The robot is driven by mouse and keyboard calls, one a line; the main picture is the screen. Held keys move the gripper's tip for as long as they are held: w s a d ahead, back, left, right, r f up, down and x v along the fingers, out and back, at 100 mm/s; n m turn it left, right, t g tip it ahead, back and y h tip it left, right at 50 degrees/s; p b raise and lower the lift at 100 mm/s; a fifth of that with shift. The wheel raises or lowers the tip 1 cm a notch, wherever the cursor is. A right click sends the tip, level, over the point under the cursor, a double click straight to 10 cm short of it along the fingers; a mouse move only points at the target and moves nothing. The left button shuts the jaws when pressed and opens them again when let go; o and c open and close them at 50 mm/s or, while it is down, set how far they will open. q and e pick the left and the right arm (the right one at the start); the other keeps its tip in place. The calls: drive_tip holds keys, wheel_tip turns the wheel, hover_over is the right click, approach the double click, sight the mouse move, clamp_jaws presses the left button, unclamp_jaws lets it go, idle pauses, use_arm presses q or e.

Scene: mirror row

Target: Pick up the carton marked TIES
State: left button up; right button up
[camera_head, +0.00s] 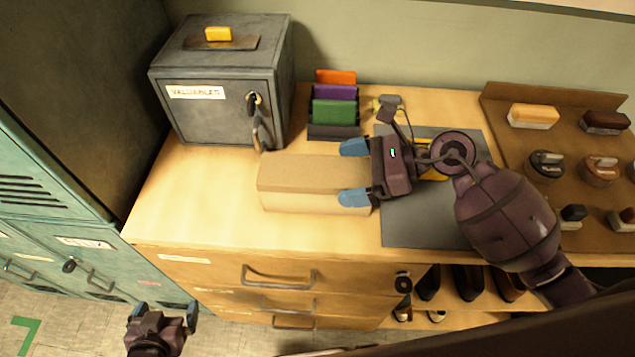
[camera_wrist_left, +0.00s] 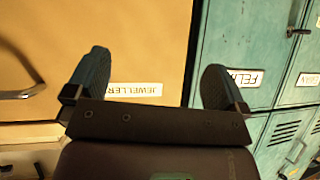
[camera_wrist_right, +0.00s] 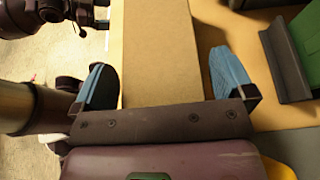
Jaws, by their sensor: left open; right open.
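A long plain cardboard carton (camera_head: 300,182) lies on the wooden counter, in front of the grey safe. I see no TIES marking on the faces that show. My right gripper (camera_head: 353,173) is open, with its blue fingers on either side of the carton's right end. The right wrist view shows the carton (camera_wrist_right: 160,50) running between the two fingers, close to both; I cannot tell whether either touches. My left gripper (camera_head: 166,312) is open and empty, low in front of the drawers. In the left wrist view it faces a drawer labelled JEWELLER (camera_wrist_left: 134,89).
The grey safe (camera_head: 215,110) marked VALUABLES stands behind the carton. A rack with coloured cards (camera_head: 334,112) and a grey mat (camera_head: 415,225) are close by. A brown board with brushes (camera_head: 533,116) is at right. Teal lockers (camera_head: 60,215) stand left. The counter's front left is clear.

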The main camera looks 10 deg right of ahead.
drive_tip(key=shift+c, duration=0.5)
drive_tip(key=c, duration=1)
